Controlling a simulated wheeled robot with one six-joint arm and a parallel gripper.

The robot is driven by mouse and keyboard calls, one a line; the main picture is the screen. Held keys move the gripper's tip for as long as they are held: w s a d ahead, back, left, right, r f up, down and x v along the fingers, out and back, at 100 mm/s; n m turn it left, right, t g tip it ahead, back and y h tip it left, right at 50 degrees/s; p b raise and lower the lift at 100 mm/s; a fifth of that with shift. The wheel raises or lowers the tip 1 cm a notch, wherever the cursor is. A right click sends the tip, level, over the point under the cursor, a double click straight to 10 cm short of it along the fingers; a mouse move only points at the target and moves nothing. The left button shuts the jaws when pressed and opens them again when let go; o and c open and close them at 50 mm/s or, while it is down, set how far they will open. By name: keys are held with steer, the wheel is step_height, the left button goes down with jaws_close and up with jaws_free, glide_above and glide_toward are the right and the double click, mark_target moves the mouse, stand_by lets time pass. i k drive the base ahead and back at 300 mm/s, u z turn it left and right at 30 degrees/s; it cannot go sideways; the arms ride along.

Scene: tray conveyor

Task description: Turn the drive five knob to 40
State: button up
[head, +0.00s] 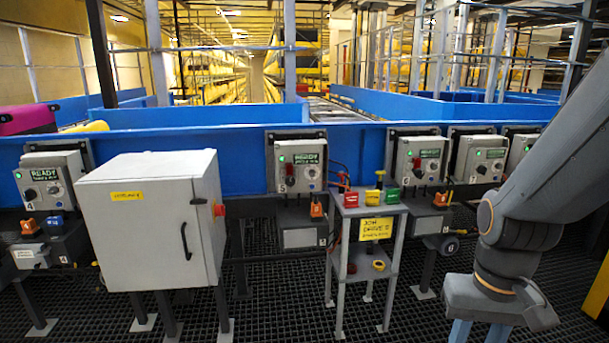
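Several grey drive boxes are mounted along the blue conveyor side. Each has a green light, a READY-type display and dark knobs. The box at left (53,180) seems to carry a 4. Another box (297,165) is right of the cabinet, and more stand further right (418,159), (482,158), (521,150). My gripper (479,335) is at the bottom right, pointing down, away from every box. Its two blue fingers stand apart with nothing visible between them; their tips are cut off by the picture edge.
A large grey cabinet (140,225) with a black handle juts forward at left. A small grey stand (343,262) with coloured blocks and a yellow note (376,228) stands in front of the boxes. My arm covers the right side. Grated floor (270,310) is open in front.

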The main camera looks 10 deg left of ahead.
mark_target(306, 148)
steer(key=z, duration=0.05)
steer(key=k, duration=0.4)
steer(key=z, duration=0.05)
steer(key=i, duration=0.8)
steer(key=u, duration=0.8)
steer(key=i, duration=0.4)
steer(key=u, duration=0.35)
